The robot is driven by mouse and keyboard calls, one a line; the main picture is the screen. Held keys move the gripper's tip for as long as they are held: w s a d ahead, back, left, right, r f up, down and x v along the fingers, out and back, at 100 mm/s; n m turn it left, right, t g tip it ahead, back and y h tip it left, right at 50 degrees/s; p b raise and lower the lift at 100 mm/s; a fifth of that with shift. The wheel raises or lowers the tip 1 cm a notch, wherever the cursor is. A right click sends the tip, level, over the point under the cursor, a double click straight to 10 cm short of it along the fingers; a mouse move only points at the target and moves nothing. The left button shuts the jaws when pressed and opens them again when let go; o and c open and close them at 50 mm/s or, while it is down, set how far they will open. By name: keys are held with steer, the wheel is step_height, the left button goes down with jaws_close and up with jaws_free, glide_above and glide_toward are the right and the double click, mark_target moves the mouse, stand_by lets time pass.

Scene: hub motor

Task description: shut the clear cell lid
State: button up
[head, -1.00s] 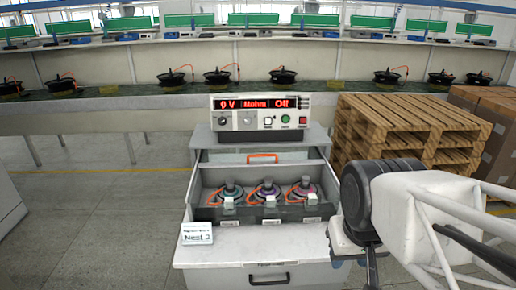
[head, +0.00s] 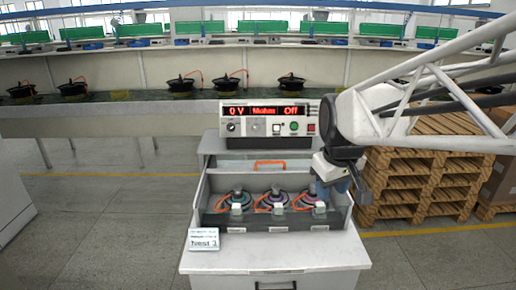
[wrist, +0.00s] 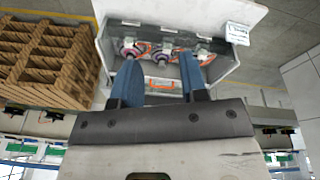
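The test cell (head: 206,200) is a grey open-topped box on a white cabinet, with several motor parts in its tray. The clear lid (head: 232,163) appears raised at the cell's back, below the meter, with an orange handle (head: 269,163) along it. The handle also shows between my fingers in the wrist view (wrist: 160,84), apparently beyond them and not gripped. My gripper (head: 332,191) is over the cell's right end, pointing down, with its blue fingers spread and empty. It hides the cell's right back corner. The wrist view shows both fingertips apart (wrist: 160,68).
A meter (head: 265,124) reading 0 V and Off stands behind the cell. A small label card (head: 203,239) lies at the cabinet's front left. Stacked wooden pallets (head: 420,185) stand to the right. The floor to the left is clear.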

steer(key=w+a+n, duration=0.2)
steer(key=w+n, duration=0.2)
steer(key=w, duration=1.1)
steer(key=n, duration=1)
glide_toward(270, 162)
steer(key=shift+w+f, duration=0.35)
steer(key=shift+f, duration=0.1)
steer(key=shift+x, duration=3.85)
steer(key=shift+s, duration=0.1)
jaws_close()
